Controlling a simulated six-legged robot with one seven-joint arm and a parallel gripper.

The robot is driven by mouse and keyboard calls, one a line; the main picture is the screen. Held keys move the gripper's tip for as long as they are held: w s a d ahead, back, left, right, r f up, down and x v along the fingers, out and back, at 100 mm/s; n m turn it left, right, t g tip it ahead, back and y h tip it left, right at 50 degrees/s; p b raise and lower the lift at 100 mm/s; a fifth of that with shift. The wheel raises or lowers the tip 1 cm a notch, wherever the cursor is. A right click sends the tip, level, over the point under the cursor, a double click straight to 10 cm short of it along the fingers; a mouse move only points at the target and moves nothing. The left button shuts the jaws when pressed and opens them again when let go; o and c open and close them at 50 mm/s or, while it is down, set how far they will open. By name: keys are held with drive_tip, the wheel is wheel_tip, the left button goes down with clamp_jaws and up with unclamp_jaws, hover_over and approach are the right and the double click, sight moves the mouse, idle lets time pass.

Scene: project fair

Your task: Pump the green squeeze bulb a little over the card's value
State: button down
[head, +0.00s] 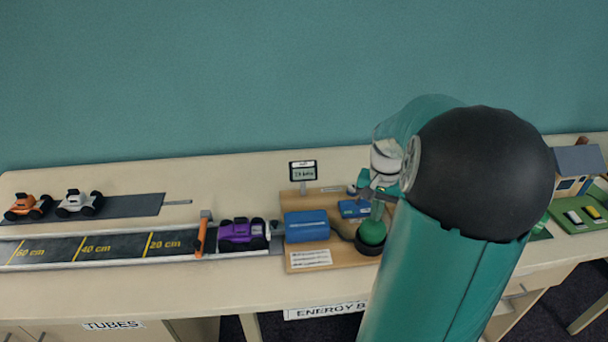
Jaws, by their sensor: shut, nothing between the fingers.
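The green squeeze bulb (372,233) sits in a dark round holder at the right of a wooden board (335,258). A hose runs from it toward a blue box (306,226). A small sign or display (303,171) stands on a post behind the board; its text is too small to read surely. A white card (310,258) with fine print lies at the board's front. My gripper (380,194) is just above the bulb, shut and empty; my arm partly hides it, and I cannot tell whether it touches the bulb.
A purple car (242,234) stands on the marked track (110,246) beside an orange gate (201,236). Orange (27,206) and white (78,203) cars stand on a grey strip at left. A model house (578,168) stands at right. My arm hides the table right of the bulb.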

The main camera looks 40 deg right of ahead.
drive_tip(key=shift+f, duration=1.4)
drive_tip(key=shift+r, duration=1.65)
wheel_tip(320, 180, up, 6)
